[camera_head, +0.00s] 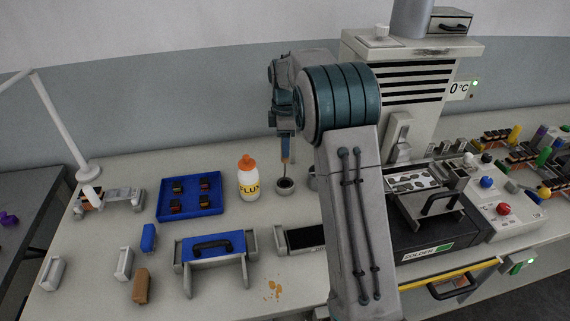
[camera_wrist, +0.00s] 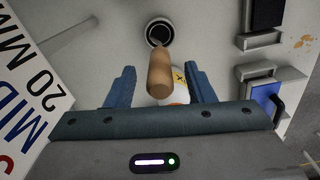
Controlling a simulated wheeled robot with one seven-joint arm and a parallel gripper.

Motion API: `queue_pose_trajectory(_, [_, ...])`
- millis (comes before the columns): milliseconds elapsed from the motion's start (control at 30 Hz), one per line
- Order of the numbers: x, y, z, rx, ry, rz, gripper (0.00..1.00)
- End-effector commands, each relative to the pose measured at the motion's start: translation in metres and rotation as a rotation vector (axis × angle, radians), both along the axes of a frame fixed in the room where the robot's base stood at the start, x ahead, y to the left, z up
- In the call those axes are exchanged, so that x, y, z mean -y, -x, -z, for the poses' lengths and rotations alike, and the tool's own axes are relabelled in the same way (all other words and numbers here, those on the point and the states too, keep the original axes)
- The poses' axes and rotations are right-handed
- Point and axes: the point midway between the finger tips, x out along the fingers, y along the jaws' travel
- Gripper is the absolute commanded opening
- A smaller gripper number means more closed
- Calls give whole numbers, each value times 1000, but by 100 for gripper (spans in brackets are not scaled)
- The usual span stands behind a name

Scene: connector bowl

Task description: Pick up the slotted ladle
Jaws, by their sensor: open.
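The slotted ladle shows as a wooden handle (camera_wrist: 159,77) in the wrist view, tilted up out of a small dark-mouthed pot (camera_wrist: 160,32). Its lower end is in the pot and its slotted part is hidden. In the head view the thin ladle (camera_head: 290,171) leans up from the pot (camera_head: 285,187) to just under my gripper (camera_head: 286,138). In the wrist view my gripper (camera_wrist: 160,72) is open. The handle lies between its two blue fingers, with a visible gap on each side.
A flux bottle (camera_head: 248,182) with an orange cap stands close left of the pot. A blue tray (camera_head: 190,196) with several small parts lies farther left. A blue fixture (camera_head: 212,249) is in front. A solder machine (camera_head: 428,215) stands right of my arm.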

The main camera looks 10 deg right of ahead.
Motion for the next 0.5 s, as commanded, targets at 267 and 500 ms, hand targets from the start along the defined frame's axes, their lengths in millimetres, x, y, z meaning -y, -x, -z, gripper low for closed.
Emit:
queue_pose_trajectory(267, [0,0,21,1,-1,0,49])
queue_pose_trajectory(500, [0,0,21,1,-1,0,26])
